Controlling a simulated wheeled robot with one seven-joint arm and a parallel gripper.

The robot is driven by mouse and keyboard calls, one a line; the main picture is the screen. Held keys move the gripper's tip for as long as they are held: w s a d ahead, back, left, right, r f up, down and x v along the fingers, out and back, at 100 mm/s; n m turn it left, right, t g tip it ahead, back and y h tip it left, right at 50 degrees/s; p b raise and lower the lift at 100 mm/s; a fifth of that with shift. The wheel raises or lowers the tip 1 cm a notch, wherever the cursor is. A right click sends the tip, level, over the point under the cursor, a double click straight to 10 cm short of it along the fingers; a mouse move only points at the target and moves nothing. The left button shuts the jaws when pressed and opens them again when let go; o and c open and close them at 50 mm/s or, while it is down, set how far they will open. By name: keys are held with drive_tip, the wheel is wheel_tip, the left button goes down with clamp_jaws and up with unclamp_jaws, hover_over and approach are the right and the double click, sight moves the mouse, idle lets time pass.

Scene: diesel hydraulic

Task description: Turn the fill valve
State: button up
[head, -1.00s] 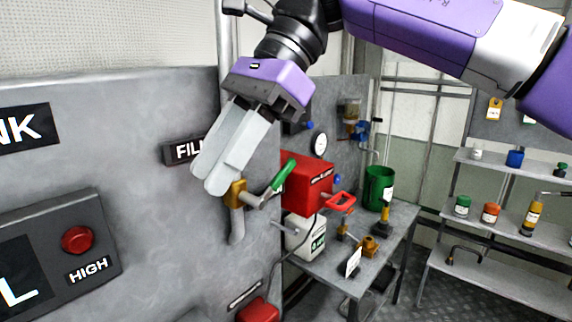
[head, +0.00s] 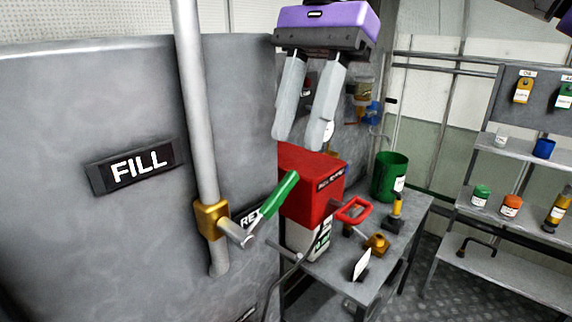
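The fill valve is a brass body (head: 211,220) on a vertical grey pipe (head: 192,100), with a green lever handle (head: 279,194) that slants up to the right. It is beside the black FILL sign (head: 137,166) on the grey tank panel (head: 60,230). My gripper (head: 298,140) hangs above and to the right of the green handle, with its two grey fingers pointing down. The fingers are apart with a gap between them and hold nothing. They do not appear to touch the handle.
A green bucket (head: 389,176) and a red handle (head: 354,210) are there too. Shelves (head: 510,215) with small containers are at the right. Free floor shows at the lower right.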

sight(285, 179)
drive_tip(key=shift+p+x, duration=0.3)
drive_tip(key=shift+x, duration=3.55)
clamp_jaws()
